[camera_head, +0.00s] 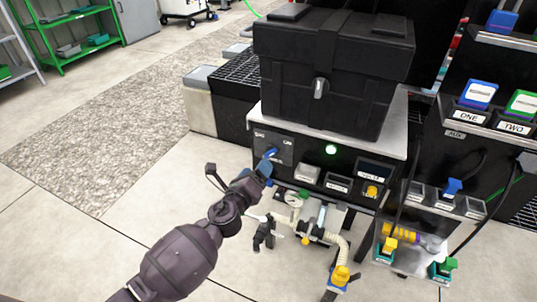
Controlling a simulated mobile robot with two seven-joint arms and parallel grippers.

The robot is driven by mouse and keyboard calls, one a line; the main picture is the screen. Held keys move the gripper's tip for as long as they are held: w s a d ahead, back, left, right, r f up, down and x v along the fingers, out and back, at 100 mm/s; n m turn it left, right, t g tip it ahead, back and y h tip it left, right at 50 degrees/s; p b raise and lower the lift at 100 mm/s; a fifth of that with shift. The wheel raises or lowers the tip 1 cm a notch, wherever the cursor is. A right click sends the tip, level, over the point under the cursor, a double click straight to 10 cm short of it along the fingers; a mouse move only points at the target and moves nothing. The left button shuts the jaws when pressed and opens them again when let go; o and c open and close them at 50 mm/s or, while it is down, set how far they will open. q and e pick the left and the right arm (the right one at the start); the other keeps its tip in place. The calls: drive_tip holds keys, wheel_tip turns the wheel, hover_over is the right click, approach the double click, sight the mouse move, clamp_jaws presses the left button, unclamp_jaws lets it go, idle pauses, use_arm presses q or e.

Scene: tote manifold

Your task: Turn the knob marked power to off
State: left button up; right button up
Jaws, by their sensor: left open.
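The control panel (322,160) is the dark front of a box with a light top. A blue knob (271,153) sits at its upper left, with small white labels above it on both sides, too small to read surely. My left gripper (239,172) is open in front of the panel's left end. One fingertip is close below the knob and the other is out to the left. I cannot tell whether the fingertip touches the knob. The knob's lower part is partly hidden by the gripper. My right gripper is not in view.
A black case (335,60) stands on top. Pipes and valves (310,228) lie below. The floor at left is clear.

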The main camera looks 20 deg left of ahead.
sight(267, 154)
use_arm(q)
drive_tip(key=w, duration=0.3)
drive_tip(key=w+b, duration=0.1)
drive_tip(key=w, duration=0.2)
drive_tip(key=shift+w+d+f, duration=0.1)
drive_tip(key=shift+d+f, duration=0.05)
drive_tip(key=shift+f, duration=0.05)
drive_tip(key=shift+w, duration=0.65)
drive_tip(key=shift+w+r, duration=0.15)
drive_tip(key=shift+w, duration=0.1)
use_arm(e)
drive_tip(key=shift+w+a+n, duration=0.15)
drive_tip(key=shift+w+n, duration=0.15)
use_arm(q)
drive_tip(key=shift+c, duration=0.3)
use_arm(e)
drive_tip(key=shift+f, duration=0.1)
use_arm(q)
drive_tip(key=c, duration=0.9)
drive_tip(key=shift+o, duration=0.2)
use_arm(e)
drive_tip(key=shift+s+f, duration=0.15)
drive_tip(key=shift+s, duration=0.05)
